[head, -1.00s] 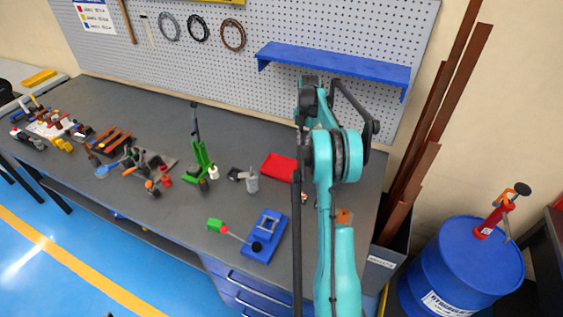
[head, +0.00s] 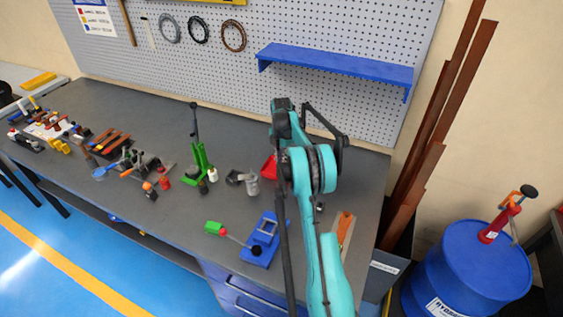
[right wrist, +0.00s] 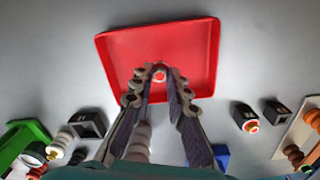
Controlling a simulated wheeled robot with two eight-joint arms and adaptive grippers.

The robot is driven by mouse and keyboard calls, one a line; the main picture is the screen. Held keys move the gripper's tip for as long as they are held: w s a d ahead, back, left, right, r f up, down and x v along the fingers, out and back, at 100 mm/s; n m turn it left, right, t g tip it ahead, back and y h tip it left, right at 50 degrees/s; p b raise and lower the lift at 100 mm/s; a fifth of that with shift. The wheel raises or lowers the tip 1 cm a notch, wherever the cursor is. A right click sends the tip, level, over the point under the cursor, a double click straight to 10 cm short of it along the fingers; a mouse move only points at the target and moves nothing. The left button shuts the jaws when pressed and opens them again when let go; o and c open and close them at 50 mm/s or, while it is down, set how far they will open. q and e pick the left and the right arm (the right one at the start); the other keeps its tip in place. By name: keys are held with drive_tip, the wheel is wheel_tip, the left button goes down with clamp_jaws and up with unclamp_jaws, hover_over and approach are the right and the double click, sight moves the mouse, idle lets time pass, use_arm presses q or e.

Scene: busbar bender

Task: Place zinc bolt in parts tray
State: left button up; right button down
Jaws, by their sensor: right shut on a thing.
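The red parts tray (right wrist: 202,40) fills the upper middle of the right wrist view. In the head view only a sliver of the tray (head: 269,167) shows beside my right arm. My right gripper (right wrist: 159,80) points at the tray's near half, its fingers closing towards each other. It is shut on the zinc bolt (right wrist: 159,70), seen as a small pale round end between the fingertips. The bolt is in line with the tray floor; its height above it is unclear. The head view does not show these fingertips clearly. My left gripper is out of view.
A blue fixture (head: 262,240) stands near the bench front, and a green clamp stand (head: 199,165) stands left of the tray. Grey and black small parts (head: 240,178) lie between. A blue shelf (head: 335,68) juts from the pegboard behind.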

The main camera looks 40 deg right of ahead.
drive_tip(key=c, duration=1.5)
unclamp_jaws()
drive_tip(key=shift+f, duration=0.15)
